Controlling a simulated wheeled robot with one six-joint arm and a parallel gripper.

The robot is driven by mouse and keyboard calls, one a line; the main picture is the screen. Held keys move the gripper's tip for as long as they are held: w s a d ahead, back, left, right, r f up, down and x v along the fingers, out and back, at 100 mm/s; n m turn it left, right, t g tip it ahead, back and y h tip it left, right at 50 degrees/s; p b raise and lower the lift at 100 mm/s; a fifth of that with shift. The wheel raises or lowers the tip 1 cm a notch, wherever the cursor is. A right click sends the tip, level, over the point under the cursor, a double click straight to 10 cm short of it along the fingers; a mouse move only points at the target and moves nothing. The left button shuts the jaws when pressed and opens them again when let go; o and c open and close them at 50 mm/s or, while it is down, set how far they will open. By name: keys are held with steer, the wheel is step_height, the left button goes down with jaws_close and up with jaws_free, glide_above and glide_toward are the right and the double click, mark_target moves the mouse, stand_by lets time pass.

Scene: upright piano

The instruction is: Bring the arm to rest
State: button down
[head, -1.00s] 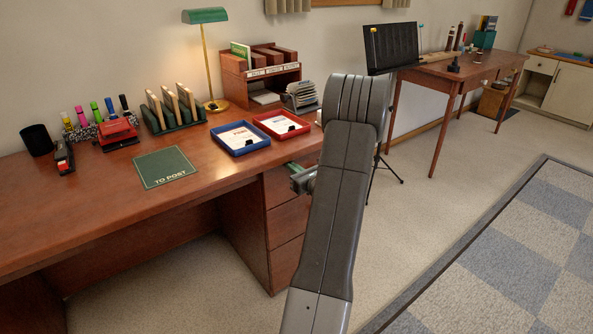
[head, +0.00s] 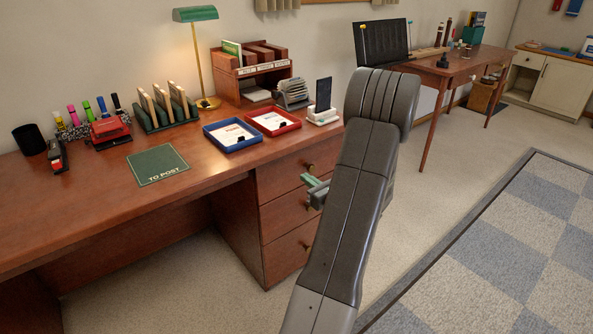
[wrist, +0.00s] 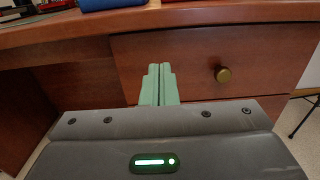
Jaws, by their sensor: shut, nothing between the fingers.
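My gripper (head: 313,184) shows in the head view beside my dark grey arm, in front of the desk drawers. In the wrist view its green fingers (wrist: 159,84) are pressed together with nothing between them. They point at the drawer fronts (wrist: 200,65) of the wooden desk (head: 185,180), below the desktop edge. The fingers look apart from the drawer, though the exact gap is hard to tell. My arm hides part of the floor and the area right of the drawers.
On the desk stand a blue tray (head: 232,135), a red tray (head: 273,122), a phone on a stand (head: 323,100), a green mat (head: 158,163) and a lamp (head: 196,14). A second table (head: 455,65) and a black music stand (head: 381,42) are behind my arm. The carpet (head: 500,250) at right is clear.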

mark_target(285, 163)
steer(key=shift+v, duration=1.25)
steer(key=b+x, duration=0.1)
steer(key=x, duration=1.3)
steer(key=shift+a, duration=0.1)
